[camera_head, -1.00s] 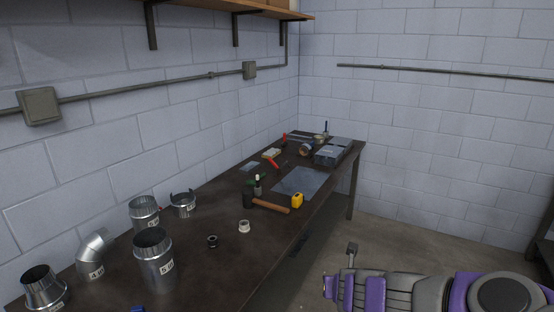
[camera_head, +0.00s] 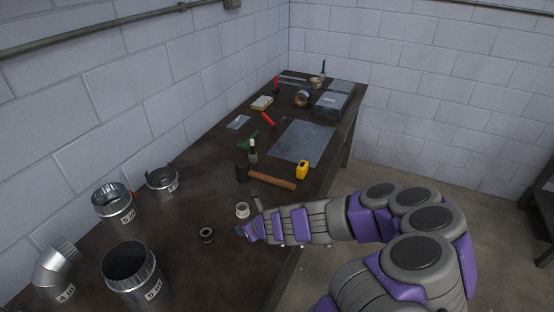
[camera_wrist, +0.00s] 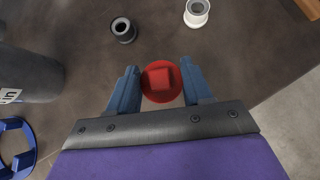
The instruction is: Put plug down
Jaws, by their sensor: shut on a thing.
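The red plug (camera_wrist: 161,82) has a round base and a square raised middle. It sits between the two blue fingers of my gripper (camera_wrist: 160,88) in the wrist view, and the gripper is shut on it. In the head view my gripper (camera_head: 243,232) is over the near part of the dark workbench (camera_head: 225,275), between a white ring fitting (camera_head: 242,210) and the bench's right edge. The plug cannot be made out there. How far it is above the bench is hard to tell.
A black ring fitting (camera_head: 206,235) lies to the left of my gripper. Metal duct pieces (camera_head: 135,272) stand at the left. A hammer (camera_head: 270,180) and a yellow tape measure (camera_head: 302,170) lie farther back. A blue object (camera_wrist: 14,145) shows in the wrist view.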

